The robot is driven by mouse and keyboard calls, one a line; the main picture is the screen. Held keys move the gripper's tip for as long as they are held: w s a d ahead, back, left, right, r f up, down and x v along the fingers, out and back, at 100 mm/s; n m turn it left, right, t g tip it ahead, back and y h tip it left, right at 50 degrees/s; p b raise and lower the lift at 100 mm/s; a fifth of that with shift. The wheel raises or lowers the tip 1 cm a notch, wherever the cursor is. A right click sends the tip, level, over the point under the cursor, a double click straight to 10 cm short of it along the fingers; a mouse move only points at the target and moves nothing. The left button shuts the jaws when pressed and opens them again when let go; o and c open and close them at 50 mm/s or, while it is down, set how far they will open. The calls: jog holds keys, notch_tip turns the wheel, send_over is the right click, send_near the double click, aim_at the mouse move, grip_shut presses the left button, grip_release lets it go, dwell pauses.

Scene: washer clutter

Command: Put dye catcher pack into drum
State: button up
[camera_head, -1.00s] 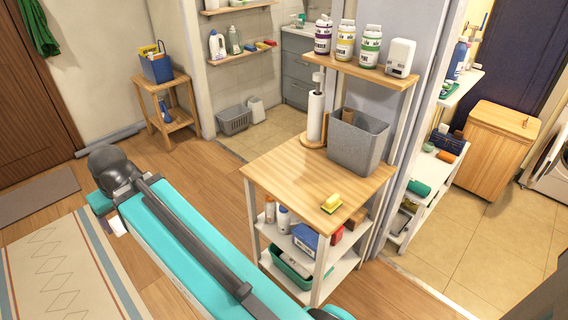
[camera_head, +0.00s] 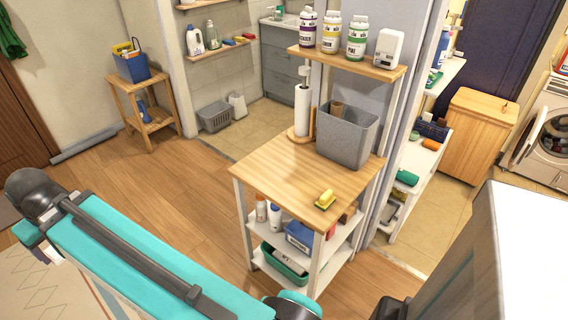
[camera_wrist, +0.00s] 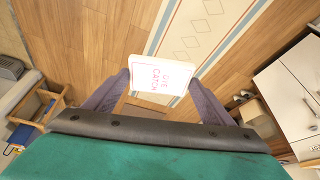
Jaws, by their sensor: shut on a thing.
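The dye catcher pack (camera_wrist: 160,75) is a small white packet with red lettering in the wrist view. My gripper (camera_wrist: 160,78) is shut on it, with one dark finger at each side, and holds it above the floor. In the head view, the white washer (camera_head: 543,157) stands at the far right, cut by the picture edge. Its round door (camera_head: 529,133) is swung open, and the drum opening (camera_head: 562,126) shows only in part. My arm reaches to the left in the head view, far from the washer.
A wooden-topped trolley (camera_head: 277,168) with a grey bin (camera_head: 347,138) stands mid-view. A wooden hamper (camera_head: 478,140) is left of the washer. A large white surface (camera_head: 510,255) fills the lower right. Wooden floor (camera_head: 170,180) is open left of the trolley.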

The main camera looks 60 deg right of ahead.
jog(key=s+d+m+g+h, duration=0.15)
jog(key=d+m, duration=0.25)
jog(key=d, duration=1)
jog(key=s+d+m+h+p, duration=0.1)
jog(key=s+d+m, duration=0.2)
jog(key=d, duration=1)
jog(key=s+d+m+g+h, duration=0.15)
jog(key=d+m, duration=0.25)
jog(key=d, duration=1)
jog(key=s+d+m+g, duration=0.2)
jog(key=s+d+m, duration=0.8)
jog(key=s+d, duration=1.9)
jog(key=shift+s+d+f+p, duration=0.2)
jog(key=shift+f+p, duration=0.2)
jog(key=shift+p, duration=0.05)
jog(key=shift+f, duration=0.1)
jog(key=shift+g, duration=0.3)
jog(key=shift+f+p, duration=0.45)
jog(key=shift+f, duration=2.55)
